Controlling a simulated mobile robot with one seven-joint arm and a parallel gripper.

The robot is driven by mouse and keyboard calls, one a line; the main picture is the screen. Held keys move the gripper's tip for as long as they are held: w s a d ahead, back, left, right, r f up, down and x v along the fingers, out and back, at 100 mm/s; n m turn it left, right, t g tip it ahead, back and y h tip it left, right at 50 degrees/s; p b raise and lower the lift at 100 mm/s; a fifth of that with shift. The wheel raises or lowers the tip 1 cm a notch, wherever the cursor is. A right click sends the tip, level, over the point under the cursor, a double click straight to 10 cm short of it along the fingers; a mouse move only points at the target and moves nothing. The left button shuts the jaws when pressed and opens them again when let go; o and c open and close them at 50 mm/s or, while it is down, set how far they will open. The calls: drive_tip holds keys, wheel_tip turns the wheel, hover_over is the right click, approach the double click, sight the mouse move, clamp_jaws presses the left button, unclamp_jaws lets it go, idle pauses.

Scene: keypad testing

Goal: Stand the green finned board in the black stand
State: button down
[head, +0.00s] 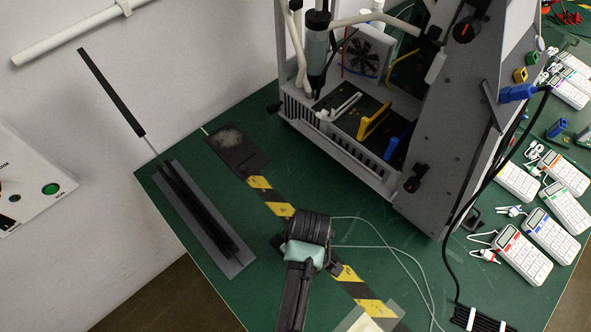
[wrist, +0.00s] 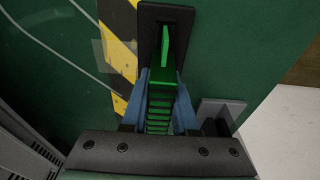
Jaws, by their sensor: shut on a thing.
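My gripper (wrist: 161,75) is shut on the green finned board (wrist: 160,101), which lies between its two blue fingers in the wrist view. The board's fins run in rows towards the palm, and a thin green part (wrist: 165,47) sticks out ahead of the fingertips. That part overlaps a flat black piece with a dark slot, likely the black stand (wrist: 150,16). I cannot tell whether the board touches it or is above it. In the head view my gripper (head: 307,232) is seen from behind, and its fingers, the board and most of that black piece are hidden.
A long black rail on a grey base (head: 225,262) lies left of my gripper. A black plate with a grey pad (head: 238,150) lies at the back on the green table. Hazard tape (head: 271,196) and thin cables lie nearby. A grey enclosure (head: 440,150) stands to the right.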

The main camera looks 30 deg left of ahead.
drive_tip(key=c, duration=0.7)
unclamp_jaws()
